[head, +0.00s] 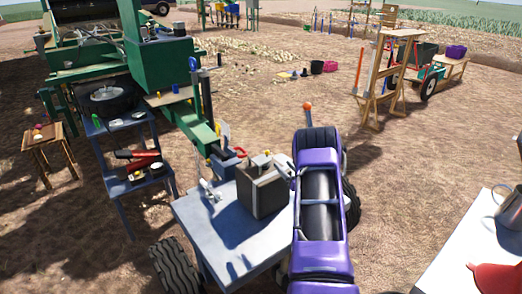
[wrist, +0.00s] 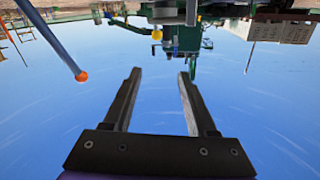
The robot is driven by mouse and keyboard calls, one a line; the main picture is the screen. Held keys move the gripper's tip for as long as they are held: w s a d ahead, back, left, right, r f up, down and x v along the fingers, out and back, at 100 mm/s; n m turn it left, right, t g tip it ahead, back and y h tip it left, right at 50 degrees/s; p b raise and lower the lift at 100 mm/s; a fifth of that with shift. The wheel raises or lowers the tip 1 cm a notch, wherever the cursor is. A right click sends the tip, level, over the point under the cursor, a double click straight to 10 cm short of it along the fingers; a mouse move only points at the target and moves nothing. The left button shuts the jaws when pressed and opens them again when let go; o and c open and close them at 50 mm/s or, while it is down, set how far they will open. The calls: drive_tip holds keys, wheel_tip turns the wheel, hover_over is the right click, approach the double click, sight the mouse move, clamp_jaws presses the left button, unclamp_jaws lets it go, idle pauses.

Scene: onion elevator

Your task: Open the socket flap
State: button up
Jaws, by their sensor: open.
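I cannot make out the socket flap in either view. A box with a dark front (head: 262,192) and small fittings on top stands on the grey table (head: 205,222) in the head view. I cannot tell whether it carries the flap. The green machine (head: 165,70) stands at the upper left; it shows upside down at the top of the wrist view (wrist: 182,38). My gripper (wrist: 160,75) is open and empty, with mostly blue sky around its two dark fingers. In the head view my purple arm rises just right of the box, and I cannot clearly make out the gripper.
A stick with an orange ball (head: 308,106) stands beyond my arm; a similar one is at left in the wrist view (wrist: 80,75). A blue shelf stand (head: 140,178) holds tools. A white table (head: 455,265) is at lower right. Open soil lies between.

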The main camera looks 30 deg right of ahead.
sight(268, 154)
drive_tip(key=shift+m, duration=0.4)
drive_tip(key=w+f+b, duration=0.1)
drive_tip(key=w, duration=0.3)
drive_tip(key=w+f+b, duration=0.1)
drive_tip(key=w, duration=0.4)
drive_tip(key=w+d+f+b, duration=0.1)
drive_tip(key=w, duration=0.4)
drive_tip(key=shift+w, duration=0.15)
drive_tip(key=shift+w+d, duration=0.1)
drive_tip(key=shift+w, duration=0.55)
drive_tip(key=shift+r, duration=0.1)
clamp_jaws()
